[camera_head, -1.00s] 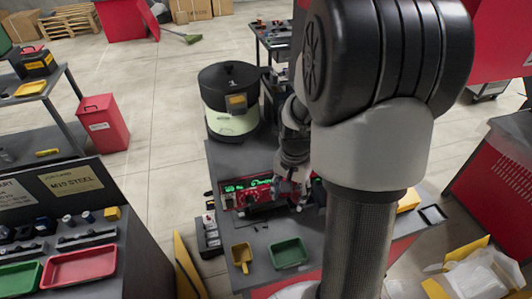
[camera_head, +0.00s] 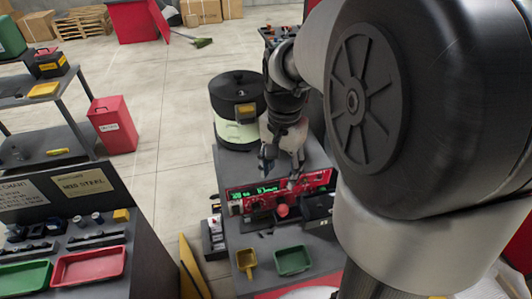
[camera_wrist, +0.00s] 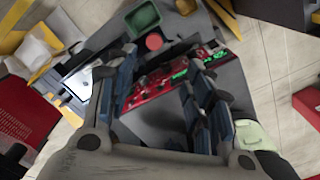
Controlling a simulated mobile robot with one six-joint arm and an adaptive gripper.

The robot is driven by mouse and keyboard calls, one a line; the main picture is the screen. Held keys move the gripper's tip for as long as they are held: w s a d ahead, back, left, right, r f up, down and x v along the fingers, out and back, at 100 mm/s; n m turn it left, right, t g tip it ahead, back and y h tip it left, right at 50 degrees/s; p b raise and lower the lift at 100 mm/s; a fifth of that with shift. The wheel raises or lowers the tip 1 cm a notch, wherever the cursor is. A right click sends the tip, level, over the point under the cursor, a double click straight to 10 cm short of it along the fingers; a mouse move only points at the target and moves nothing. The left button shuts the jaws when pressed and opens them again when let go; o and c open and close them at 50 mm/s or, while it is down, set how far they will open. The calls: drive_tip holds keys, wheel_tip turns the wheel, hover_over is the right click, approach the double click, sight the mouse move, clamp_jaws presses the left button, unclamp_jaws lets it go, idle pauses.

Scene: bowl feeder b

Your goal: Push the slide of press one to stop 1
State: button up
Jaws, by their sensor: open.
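My gripper (camera_head: 281,168) is open and empty above the grey bench, just behind a red panel unit (camera_head: 262,205) with green lit displays. The wrist view shows my gripper (camera_wrist: 162,65) with its two blue-padded fingers spread and the red panel unit (camera_wrist: 150,86) beyond and between them. A round red knob (camera_head: 282,211) stands at the panel's front and also shows in the wrist view (camera_wrist: 153,42). I cannot pick out press one, its slide or the stop marks with certainty. My arm hides the bench's right side in the head view.
A black-topped bowl feeder (camera_head: 238,95) stands behind the panel. A green tray (camera_head: 292,260) and a yellow scoop (camera_head: 246,260) lie in front. A dark block (camera_head: 318,208) sits at the panel's right. A side bench holds a red tray (camera_head: 88,266).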

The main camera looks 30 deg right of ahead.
drive_tip(key=r+p, duration=0.1)
drive_tip(key=p, duration=0.3)
drive_tip(key=r+p, duration=0.1)
drive_tip(key=p, duration=0.2)
drive_tip(key=shift+w+a+r, duration=0.3)
drive_tip(key=shift+w+a, duration=0.1)
drive_tip(key=a+p, duration=0.1)
drive_tip(key=p, duration=0.4)
drive_tip(key=shift+f, duration=0.1)
drive_tip(key=shift+s+a+f+p, duration=0.1)
drive_tip(key=shift+f+p, duration=0.05)
drive_tip(key=shift+p, duration=0.25)
